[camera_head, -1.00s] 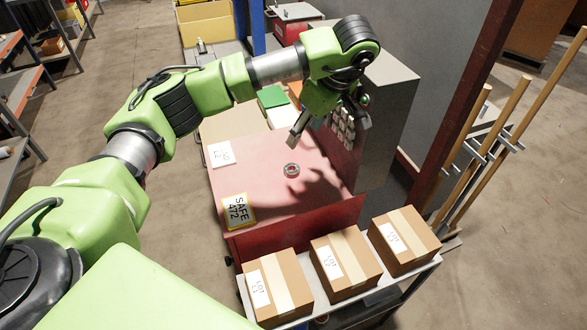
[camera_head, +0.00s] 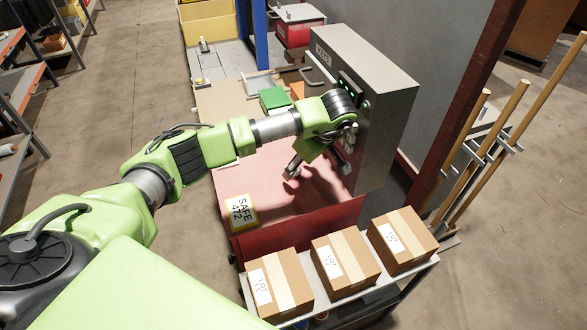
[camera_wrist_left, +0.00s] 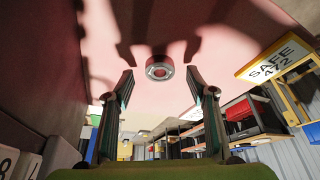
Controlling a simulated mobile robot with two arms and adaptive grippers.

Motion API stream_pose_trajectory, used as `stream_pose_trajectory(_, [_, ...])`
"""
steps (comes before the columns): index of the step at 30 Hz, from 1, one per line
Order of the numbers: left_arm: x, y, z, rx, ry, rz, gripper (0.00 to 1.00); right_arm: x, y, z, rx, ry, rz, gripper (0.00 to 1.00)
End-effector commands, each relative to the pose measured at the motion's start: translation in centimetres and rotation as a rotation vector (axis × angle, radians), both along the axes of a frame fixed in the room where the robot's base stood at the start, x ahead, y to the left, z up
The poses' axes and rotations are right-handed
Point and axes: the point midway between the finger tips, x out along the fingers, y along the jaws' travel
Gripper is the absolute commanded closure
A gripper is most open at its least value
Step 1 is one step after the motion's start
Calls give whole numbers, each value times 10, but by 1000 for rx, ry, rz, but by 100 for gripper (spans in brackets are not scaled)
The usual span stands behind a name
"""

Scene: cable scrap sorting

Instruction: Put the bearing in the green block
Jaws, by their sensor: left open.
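The bearing (camera_wrist_left: 159,68) is a small metal ring lying on the red table top (camera_head: 262,190). In the head view it is hidden behind my left gripper (camera_head: 317,171). My left gripper is open and low over the table, pointing down. In the left wrist view its two fingers (camera_wrist_left: 158,79) stand apart, with the bearing between and just beyond their tips; I see no contact. The green block (camera_head: 275,98) sits farther back on the work surface, behind my left forearm. My right gripper is not in view.
A grey control cabinet (camera_head: 390,110) stands close on the right of my gripper. A SAFE 472 sign (camera_head: 241,211) lies at the table's left front. Three cardboard boxes (camera_head: 342,261) line the shelf in front. An orange piece (camera_head: 297,90) is beside the green block.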

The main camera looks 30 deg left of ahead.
Motion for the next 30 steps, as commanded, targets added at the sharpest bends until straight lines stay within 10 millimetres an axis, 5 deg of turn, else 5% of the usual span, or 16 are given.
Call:
stream_pose_trajectory(6, [2,8,-21,0,1,0,49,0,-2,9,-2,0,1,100])
stream_pose_trajectory(13, [3,9,-23,0,-1,0,49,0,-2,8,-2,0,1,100])
stream_pose_trajectory(18, [3,9,-22,0,-1,0,90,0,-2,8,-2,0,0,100])
stream_pose_trajectory(30, [3,9,-19,-1,-2,-1,96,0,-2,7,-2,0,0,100])
